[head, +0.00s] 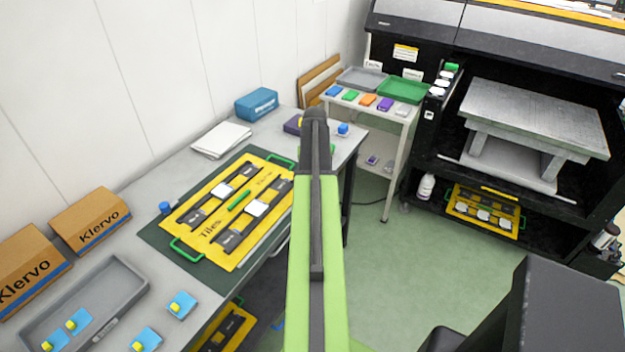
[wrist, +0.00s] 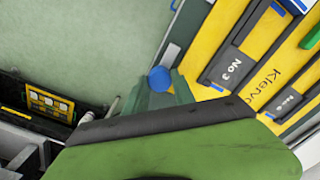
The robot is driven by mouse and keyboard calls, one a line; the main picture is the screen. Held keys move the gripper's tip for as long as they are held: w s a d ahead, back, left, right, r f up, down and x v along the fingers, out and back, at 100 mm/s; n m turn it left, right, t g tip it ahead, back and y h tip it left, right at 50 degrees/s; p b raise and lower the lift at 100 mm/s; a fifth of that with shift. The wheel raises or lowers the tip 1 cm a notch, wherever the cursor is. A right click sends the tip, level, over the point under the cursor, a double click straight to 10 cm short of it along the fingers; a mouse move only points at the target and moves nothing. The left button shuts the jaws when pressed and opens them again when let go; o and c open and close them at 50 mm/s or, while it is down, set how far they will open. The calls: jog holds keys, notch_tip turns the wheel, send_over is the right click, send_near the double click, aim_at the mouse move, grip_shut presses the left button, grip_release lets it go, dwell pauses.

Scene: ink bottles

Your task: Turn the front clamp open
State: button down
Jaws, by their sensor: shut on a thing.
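The front clamp shows in the wrist view as a round blue knob (wrist: 160,78) at the table's edge, beside the yellow board (wrist: 212,35). My gripper (wrist: 162,90) is shut on this knob; its green fingers are partly hidden behind its own dark and green body. In the head view my arm runs up the middle and hides the gripper and the front clamp. The yellow board (head: 221,253) lies on a dark green mat there. Another blue knob (head: 165,207) stands at the board's wall side. How far the front clamp is turned cannot be told.
A grey tray (head: 135,267) and cardboard boxes (head: 90,221) are on the near left of the table. White papers (head: 221,139) and a blue case (head: 256,104) lie farther back. A white cart (head: 389,133) and a black machine (head: 405,30) stand beyond. Open floor (head: 430,245) lies to the right.

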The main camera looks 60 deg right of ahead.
jog(key=shift+s+a+n, duration=0.1)
jog(key=shift+n, duration=0.5)
jog(key=c, duration=1.1)
grip_release()
jog(key=shift+o, duration=0.2)
notch_tip(320, 180, up, 18)
jog(key=p, duration=1.7)
jog(key=shift+f, duration=0.25)
jog(key=shift+f, duration=0.1)
